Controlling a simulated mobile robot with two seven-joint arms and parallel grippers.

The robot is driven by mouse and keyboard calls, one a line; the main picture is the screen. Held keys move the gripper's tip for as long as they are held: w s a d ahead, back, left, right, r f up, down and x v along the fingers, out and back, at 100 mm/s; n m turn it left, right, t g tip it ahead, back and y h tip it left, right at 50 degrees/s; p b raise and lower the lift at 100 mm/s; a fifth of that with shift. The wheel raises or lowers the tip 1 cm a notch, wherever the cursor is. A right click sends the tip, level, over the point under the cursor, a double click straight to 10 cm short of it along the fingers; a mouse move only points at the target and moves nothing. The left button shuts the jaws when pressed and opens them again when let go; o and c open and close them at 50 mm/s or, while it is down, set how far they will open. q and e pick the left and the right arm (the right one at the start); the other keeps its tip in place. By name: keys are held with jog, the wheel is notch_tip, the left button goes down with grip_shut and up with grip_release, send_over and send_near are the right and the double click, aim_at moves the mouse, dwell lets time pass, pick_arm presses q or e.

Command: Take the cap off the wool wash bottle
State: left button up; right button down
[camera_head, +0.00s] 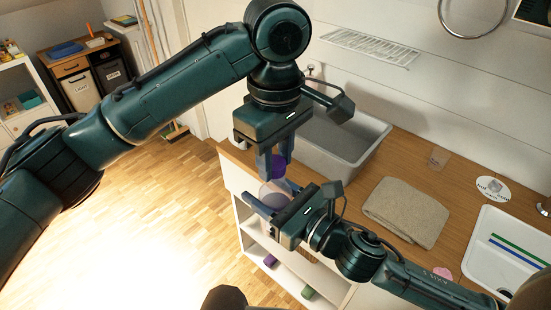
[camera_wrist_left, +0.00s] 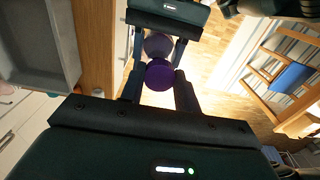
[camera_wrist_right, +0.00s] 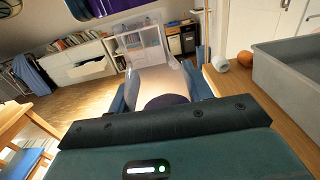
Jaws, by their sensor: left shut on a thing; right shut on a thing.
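My left gripper (camera_head: 273,172) points down and is shut on the purple cap (camera_head: 278,166), which also shows between its fingers in the left wrist view (camera_wrist_left: 159,74). My right gripper (camera_head: 266,204) is lower and shut on the pale, translucent wool wash bottle (camera_head: 272,193). The bottle fills the middle of the right wrist view (camera_wrist_right: 160,78), with dark purple low in it. The fingers partly hide the bottle in the head view.
The bottle is held in front of the wooden counter (camera_head: 330,187), near a grey sink basin (camera_head: 345,160). A folded beige towel (camera_head: 406,211) and a white tray (camera_head: 510,250) lie on the counter. Open shelves (camera_head: 285,270) are below. The floor to the left is clear.

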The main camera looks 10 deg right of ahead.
pick_arm(q)
jog(key=shift+r, duration=0.25)
jog(key=shift+r, duration=2)
pick_arm(e)
jog(key=shift+r, duration=0.15)
